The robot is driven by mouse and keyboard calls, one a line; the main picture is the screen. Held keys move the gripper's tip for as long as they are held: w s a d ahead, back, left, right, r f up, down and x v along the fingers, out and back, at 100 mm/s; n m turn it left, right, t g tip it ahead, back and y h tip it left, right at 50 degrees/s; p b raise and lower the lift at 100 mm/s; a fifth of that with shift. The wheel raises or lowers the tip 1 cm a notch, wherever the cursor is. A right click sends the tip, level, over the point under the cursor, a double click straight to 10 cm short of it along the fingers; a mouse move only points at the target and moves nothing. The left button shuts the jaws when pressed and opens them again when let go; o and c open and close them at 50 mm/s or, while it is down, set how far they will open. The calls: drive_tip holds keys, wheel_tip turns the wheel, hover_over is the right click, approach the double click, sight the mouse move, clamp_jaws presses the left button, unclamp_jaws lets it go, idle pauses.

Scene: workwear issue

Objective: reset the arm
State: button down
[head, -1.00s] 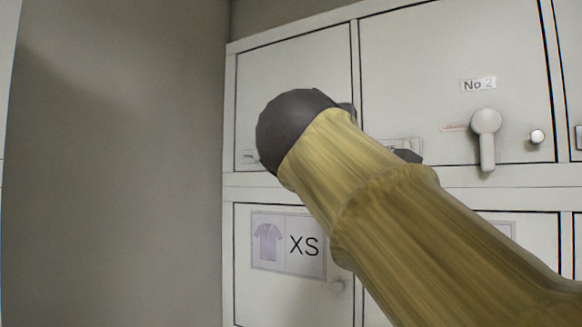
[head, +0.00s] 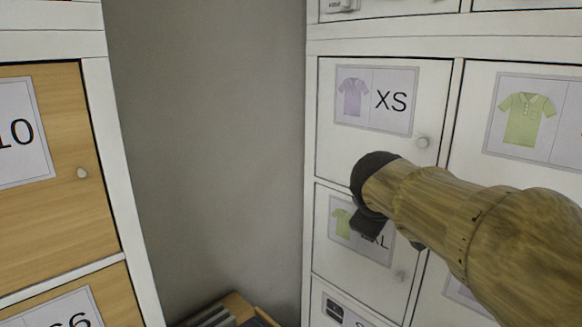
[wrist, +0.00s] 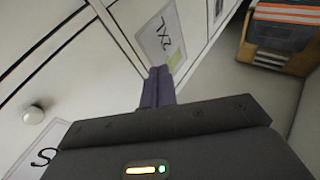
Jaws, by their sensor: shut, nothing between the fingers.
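My gripper (wrist: 158,86) is shut and empty in the wrist view, its two dark fingers together in front of a white locker door with a 2XL label (wrist: 160,38). In the head view my arm reaches in from the right, and the dark gripper (head: 368,228) is in front of the white lockers, over the lower door. It partly hides that door's green-shirt label (head: 340,217). I cannot tell whether it touches the door.
The XS door (head: 345,150) is shut, with a round knob (head: 423,142). A wooden-fronted cabinet (head: 60,225) stands at the left, a grey wall (head: 215,130) between. A wooden crate (wrist: 246,50) with orange-striped items shows in the wrist view.

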drive_tip(key=s+f+m+g+y, duration=0.1)
drive_tip(key=s+f, duration=0.4)
drive_tip(key=f, duration=0.5)
drive_tip(key=s+a+f+m+g+y+b, duration=0.1)
drive_tip(key=s+f+m+g, duration=0.2)
drive_tip(key=f, duration=0.7)
drive_tip(key=s+f+m+g+y+b, duration=0.1)
drive_tip(key=s+f+m+g, duration=0.1)
drive_tip(key=s+f+m, duration=0.3)
drive_tip(key=s+f, duration=0.3)
drive_tip(key=f, duration=0.2)
drive_tip(key=shift+s+a, duration=0.25)
drive_tip(key=shift+w+f, duration=0.1)
